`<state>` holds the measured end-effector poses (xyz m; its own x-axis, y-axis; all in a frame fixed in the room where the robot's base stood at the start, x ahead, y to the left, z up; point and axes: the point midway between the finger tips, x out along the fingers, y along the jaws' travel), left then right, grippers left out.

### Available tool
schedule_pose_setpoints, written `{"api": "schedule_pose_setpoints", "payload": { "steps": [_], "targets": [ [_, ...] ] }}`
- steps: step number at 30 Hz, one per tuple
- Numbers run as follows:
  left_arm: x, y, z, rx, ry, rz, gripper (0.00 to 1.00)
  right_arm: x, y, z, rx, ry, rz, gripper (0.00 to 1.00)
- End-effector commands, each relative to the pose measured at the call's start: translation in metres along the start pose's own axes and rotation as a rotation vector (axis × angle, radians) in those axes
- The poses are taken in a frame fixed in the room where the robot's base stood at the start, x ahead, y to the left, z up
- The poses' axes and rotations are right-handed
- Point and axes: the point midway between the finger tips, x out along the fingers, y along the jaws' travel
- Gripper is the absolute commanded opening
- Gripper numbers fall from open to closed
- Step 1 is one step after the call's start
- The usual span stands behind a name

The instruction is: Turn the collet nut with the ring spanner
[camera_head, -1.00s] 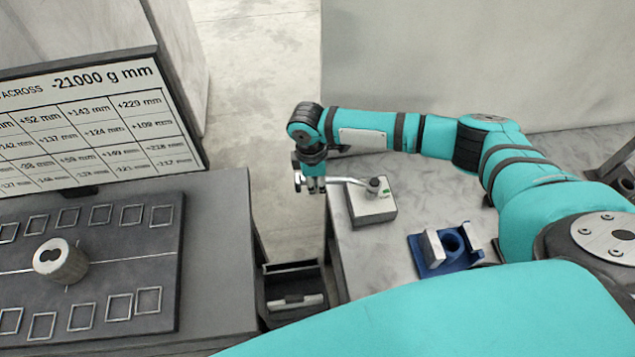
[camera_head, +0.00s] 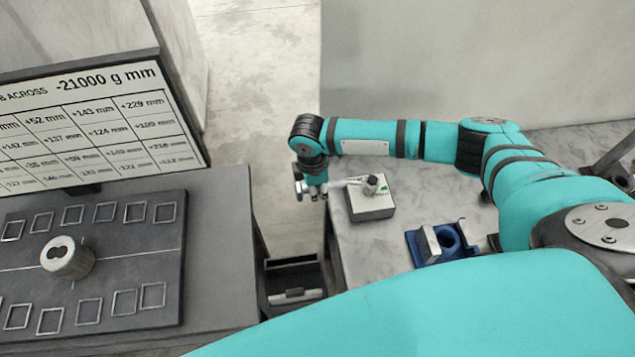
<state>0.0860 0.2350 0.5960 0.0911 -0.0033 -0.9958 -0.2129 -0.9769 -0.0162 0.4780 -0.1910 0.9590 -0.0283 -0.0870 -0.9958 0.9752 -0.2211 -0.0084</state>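The collet nut (camera_head: 371,182) is a small dark knob on top of a grey metal block (camera_head: 371,207) with a green mark, on the marble-topped bench. The ring spanner (camera_head: 347,183) is a light metal bar; its far end meets the nut, and its near end is at my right gripper (camera_head: 314,192). The gripper points down at the bench's left edge. It appears to be around the spanner's handle, but its fingers are too small to tell whether they are shut. My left gripper is not in view.
A blue holder (camera_head: 441,244) stands on the bench right of the block. A dark open bin (camera_head: 290,283) sits in the gap between the benches. At left are a grey board (camera_head: 120,236) with square frames, a metal cylinder (camera_head: 67,258) and a screen (camera_head: 95,125).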

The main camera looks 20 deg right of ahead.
Motion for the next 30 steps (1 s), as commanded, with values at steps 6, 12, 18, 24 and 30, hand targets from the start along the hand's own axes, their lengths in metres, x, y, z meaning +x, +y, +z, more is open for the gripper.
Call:
{"api": "schedule_pose_setpoints", "payload": {
  "steps": [6, 12, 18, 24, 30],
  "targets": [
    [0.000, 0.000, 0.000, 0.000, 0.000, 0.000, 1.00, -0.001, 0.000, 0.000, -0.005, 0.000, 0.002, 0.00],
    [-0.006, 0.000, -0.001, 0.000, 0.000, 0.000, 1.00, -0.002, -0.004, 0.001, -0.032, -0.001, 0.003, 0.00],
    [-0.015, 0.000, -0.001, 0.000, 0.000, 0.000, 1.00, -0.001, -0.016, 0.003, -0.116, -0.002, 0.010, 0.00],
    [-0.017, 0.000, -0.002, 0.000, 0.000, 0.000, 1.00, 0.000, -0.024, 0.003, -0.174, -0.003, 0.017, 0.00],
    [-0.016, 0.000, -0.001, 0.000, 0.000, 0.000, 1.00, 0.000, -0.025, 0.003, -0.179, -0.003, 0.017, 0.00]
  ]
}}
